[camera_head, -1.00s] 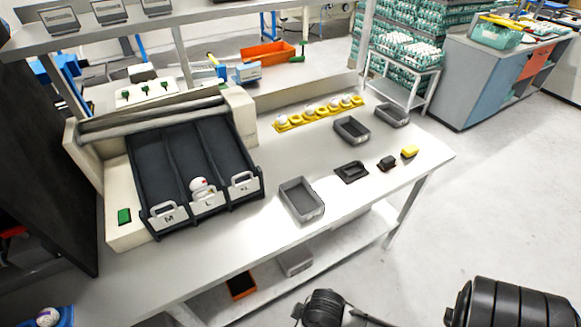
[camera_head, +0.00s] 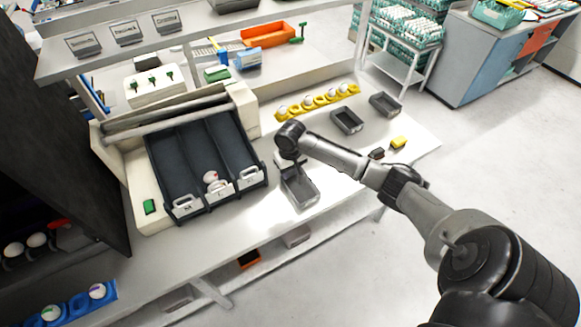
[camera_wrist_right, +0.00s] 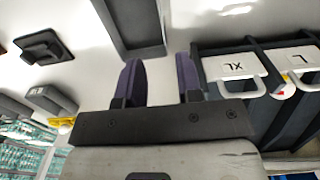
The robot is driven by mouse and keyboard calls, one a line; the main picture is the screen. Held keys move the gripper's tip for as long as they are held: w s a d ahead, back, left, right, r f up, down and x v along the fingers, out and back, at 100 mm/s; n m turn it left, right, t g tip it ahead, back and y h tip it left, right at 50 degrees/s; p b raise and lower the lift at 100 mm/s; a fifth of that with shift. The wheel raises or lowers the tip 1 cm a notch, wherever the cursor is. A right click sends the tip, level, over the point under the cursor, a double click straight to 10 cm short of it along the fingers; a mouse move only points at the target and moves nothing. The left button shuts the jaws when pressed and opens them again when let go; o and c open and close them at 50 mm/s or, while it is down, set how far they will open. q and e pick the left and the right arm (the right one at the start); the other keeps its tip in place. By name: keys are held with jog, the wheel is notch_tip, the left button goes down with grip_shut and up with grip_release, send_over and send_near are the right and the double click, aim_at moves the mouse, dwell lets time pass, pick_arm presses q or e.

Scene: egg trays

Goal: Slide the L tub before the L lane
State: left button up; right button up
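A grey tub (camera_head: 306,201) stands on the table, right of the XL gate; no size label on it is readable. It also shows at the top of the right wrist view (camera_wrist_right: 157,50). The sorter has M, L and XL lanes, and one white egg with a red mark (camera_head: 211,177) rests at the L lane's gate (camera_head: 221,189). My right gripper (camera_head: 283,163) is over the tub's back left end. In the wrist view its two fingers (camera_wrist_right: 159,80) stand apart with nothing between them. My left gripper is not in view.
Two more grey tubs (camera_head: 346,121) (camera_head: 385,104) stand farther back right, near a yellow egg strip (camera_head: 317,102). A black dish (camera_wrist_right: 40,47) shows in the wrist view. The table in front of the gates is clear.

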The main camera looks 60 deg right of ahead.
jog(key=shift+f, duration=0.2)
jog(key=b, duration=0.1)
send_near(300, 187)
jog(key=a+f, duration=0.1)
jog(key=f, duration=0.1)
jog(key=a+f, duration=0.1)
jog(key=a, duration=0.1)
jog(key=a+f, duration=0.2)
jog(key=shift+w+a+f, duration=0.25)
jog(key=shift+w+f, duration=0.1)
jog(key=shift+f+b, duration=0.3)
jog(key=shift+f, duration=0.45)
jog(key=shift+c, duration=0.4)
jog(key=c, duration=0.4)
grip_shut()
